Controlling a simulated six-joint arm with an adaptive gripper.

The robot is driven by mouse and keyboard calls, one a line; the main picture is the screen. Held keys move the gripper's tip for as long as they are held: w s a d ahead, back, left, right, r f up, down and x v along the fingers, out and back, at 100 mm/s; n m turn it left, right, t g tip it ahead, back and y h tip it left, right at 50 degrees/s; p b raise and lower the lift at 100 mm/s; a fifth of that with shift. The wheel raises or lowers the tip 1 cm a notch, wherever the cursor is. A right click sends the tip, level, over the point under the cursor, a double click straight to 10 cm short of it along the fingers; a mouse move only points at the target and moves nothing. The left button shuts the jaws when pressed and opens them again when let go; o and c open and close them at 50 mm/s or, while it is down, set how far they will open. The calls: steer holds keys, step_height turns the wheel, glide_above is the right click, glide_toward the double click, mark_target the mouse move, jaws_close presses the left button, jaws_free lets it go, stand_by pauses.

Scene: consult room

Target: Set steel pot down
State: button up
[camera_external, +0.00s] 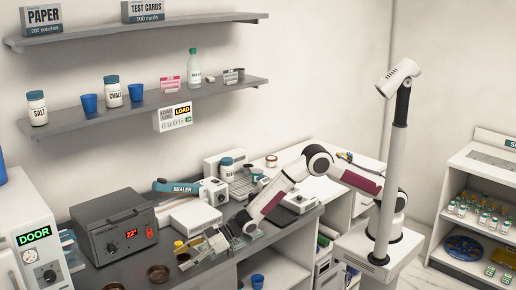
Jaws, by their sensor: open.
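My gripper (213,246) is low over the front of the dark counter (222,274), pointing down and to the left. Its jaws are open. Small grey metallic shapes lie at and just left of the fingers, but I cannot tell which of them, if any, is the steel pot. No pot outline shows clearly; the gripper may hide part of it. I cannot tell whether the fingers touch anything.
Two brown bowls (158,273) stand front left, with a yellow-topped item (180,247) near the gripper. A dark heater box (113,225), a sealer (177,187) and a white device (195,214) stand behind. Bare counter lies below the gripper.

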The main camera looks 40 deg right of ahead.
steer(key=shift+c, duration=0.5)
steer(key=c, duration=1.1)
steer(key=shift+c, duration=0.2)
step_height(320, 180, up, 10)
